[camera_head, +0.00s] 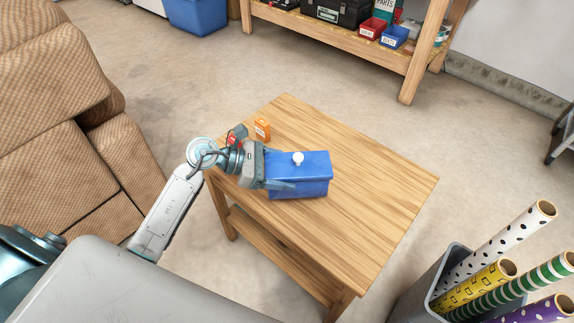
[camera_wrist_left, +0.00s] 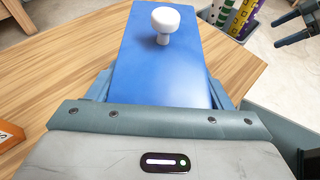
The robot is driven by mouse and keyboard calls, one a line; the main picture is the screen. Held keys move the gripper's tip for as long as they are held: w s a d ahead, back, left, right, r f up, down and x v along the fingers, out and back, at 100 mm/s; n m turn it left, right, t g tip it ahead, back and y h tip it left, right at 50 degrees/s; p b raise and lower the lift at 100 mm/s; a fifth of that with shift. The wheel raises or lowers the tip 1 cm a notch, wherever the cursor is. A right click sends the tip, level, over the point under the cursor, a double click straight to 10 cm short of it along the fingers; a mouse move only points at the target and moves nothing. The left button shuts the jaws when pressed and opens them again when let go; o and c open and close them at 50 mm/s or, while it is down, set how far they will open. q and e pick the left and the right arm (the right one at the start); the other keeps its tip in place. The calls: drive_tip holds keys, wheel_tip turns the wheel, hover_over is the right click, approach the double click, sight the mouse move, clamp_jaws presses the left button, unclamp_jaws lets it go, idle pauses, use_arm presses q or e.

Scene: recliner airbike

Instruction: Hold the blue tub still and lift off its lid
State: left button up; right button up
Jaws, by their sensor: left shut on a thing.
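The blue tub (camera_head: 300,190) stands on the wooden table, with its flat blue lid (camera_head: 316,164) on top. The lid has a round white knob (camera_head: 298,158); lid (camera_wrist_left: 160,75) and knob (camera_wrist_left: 166,20) also show in the left wrist view. My left gripper (camera_head: 280,185) comes in from the left and is shut on the tub, a finger along each long side. The finger on the tub's far side is mostly hidden in the head view. My right gripper (camera_wrist_left: 290,31) shows only at the upper right of the left wrist view, open, empty and away from the tub.
The wooden table (camera_head: 385,185) is bare right of the tub. A small orange box (camera_head: 262,129) and a red item (camera_head: 232,140) are near its left corner. A bin of wrapping rolls (camera_head: 440,290) stands at lower right, a brown recliner (camera_head: 60,110) at left.

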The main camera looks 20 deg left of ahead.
use_arm(q)
drive_tip(key=w, duration=0.4)
drive_tip(key=shift+w+a+f, duration=0.3)
drive_tip(key=shift+w, duration=0.1)
drive_tip(key=shift+f, duration=1.7)
drive_tip(key=shift+f, duration=0.1)
drive_tip(key=o, duration=1.4)
